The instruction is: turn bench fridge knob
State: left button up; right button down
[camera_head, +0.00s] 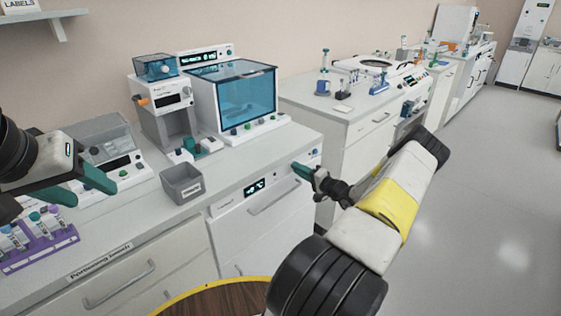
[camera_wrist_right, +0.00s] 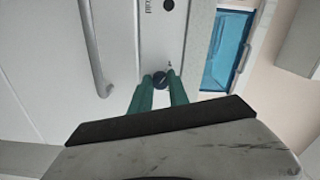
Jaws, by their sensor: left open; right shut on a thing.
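The bench fridge (camera_head: 264,226) is a white unit under the bench, with a front handle and a top control panel holding a small lit display (camera_head: 254,187). My right gripper (camera_head: 301,170) reaches the right part of that panel. In the right wrist view its green fingers (camera_wrist_right: 159,88) are closed on a small dark round knob (camera_wrist_right: 159,79) on the panel. The knob is hidden behind the fingers in the head view. My left gripper (camera_head: 80,188) is open and empty, with green fingers apart above the bench at the left.
A grey bin (camera_head: 182,184) stands on the bench top near its front edge. Behind it are a blue-windowed cabinet (camera_head: 245,97) and a white device (camera_head: 162,104). A purple tube rack (camera_head: 40,240) is below my left gripper. The floor (camera_head: 480,200) at right is clear.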

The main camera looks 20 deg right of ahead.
dwell(0.3)
jog(key=c, duration=1.3)
grip_release()
jog(key=shift+o, duration=0.2)
jog(key=shift+s+d, duration=0.1)
jog(key=v, duration=0.7)
jog(key=shift+s, duration=0.3)
